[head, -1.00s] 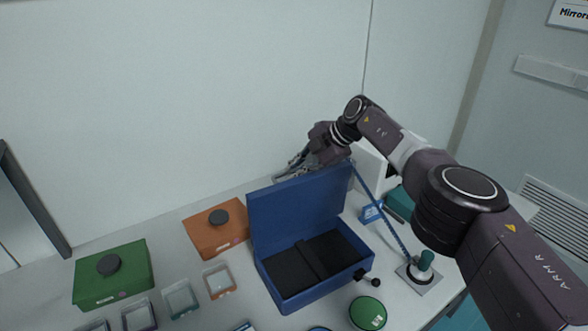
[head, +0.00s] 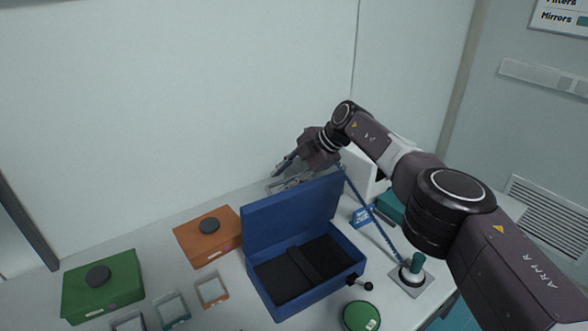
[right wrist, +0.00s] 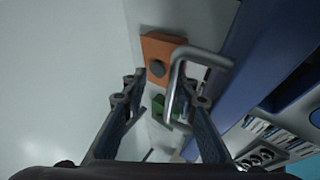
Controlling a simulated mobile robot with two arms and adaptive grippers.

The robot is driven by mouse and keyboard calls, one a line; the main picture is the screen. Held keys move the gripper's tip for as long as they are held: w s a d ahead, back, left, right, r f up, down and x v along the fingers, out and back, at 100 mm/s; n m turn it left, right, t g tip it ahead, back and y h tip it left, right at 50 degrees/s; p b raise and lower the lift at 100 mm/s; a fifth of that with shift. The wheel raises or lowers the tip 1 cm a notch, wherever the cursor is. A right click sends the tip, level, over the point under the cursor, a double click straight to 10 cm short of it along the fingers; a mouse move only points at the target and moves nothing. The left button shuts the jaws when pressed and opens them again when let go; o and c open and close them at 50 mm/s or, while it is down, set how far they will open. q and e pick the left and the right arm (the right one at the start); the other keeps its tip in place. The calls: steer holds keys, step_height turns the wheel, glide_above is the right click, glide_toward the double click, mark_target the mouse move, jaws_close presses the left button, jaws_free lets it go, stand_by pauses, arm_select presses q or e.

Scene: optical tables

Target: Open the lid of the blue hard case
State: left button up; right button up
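The blue hard case (head: 322,290) stands on the table with its lid (head: 290,210) raised about upright at the back. Its black lined inside (head: 300,262) shows. My right gripper (head: 283,172) is behind and above the lid's top edge, with its fingers apart. In the right wrist view the open right gripper (right wrist: 163,88) has a bent metal handle (right wrist: 176,88) by its right finger, one leg showing between the fingers. The blue lid (right wrist: 255,75) lies to the right there. Contact with the handle cannot be told. My left gripper is not in view.
An orange case (head: 207,246) and a green case (head: 102,290) stand to the left, with small open frames in front. A round green lidded item (head: 361,316) is at the front. A post on a plate (head: 412,280) and a blue sign (head: 362,217) stand to the right.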

steer(key=v, duration=1.1)
steer(key=shift+s+d+r, duration=0.15)
steer(key=shift+r, duration=0.05)
